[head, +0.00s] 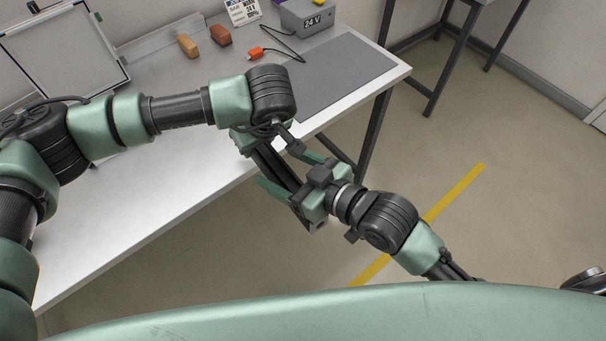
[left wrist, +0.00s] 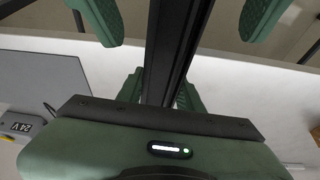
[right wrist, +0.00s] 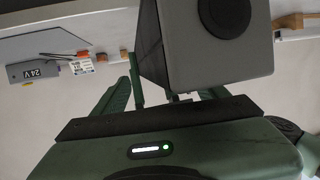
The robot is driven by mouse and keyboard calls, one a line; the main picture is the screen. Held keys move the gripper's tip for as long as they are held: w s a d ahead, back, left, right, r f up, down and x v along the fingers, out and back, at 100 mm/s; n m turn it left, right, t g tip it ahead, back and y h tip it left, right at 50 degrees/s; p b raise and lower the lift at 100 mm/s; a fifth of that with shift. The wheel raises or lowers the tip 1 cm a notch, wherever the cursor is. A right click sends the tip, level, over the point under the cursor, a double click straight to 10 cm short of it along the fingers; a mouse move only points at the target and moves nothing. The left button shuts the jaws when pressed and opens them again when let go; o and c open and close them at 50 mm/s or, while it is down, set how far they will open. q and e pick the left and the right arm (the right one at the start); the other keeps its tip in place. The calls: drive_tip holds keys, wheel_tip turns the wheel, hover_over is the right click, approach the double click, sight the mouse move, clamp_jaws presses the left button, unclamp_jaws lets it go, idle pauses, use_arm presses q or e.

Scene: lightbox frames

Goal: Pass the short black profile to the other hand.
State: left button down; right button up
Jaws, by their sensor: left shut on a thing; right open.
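The short black profile (head: 279,170) is held in the air off the table's front edge. My left gripper (head: 262,148) is shut on one end of it. In the left wrist view the profile (left wrist: 174,45) runs straight away from the left fingers (left wrist: 162,92). My right gripper (head: 291,175) is open, with one finger on each side of the profile's far part. Both right fingers show apart from the profile at the top of the left wrist view. In the right wrist view a grey block fills the upper middle, and I cannot clearly make out the profile there.
The white table (head: 120,215) has a clear front area. On it are a grey mat (head: 335,75), a 24 V box (head: 308,17), an orange connector (head: 255,53) with a cable, and two brown blocks (head: 188,45) (head: 220,35). A framed board (head: 62,50) stands at left.

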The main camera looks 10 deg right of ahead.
sight(271, 164)
drive_tip(key=shift+x, duration=1.25)
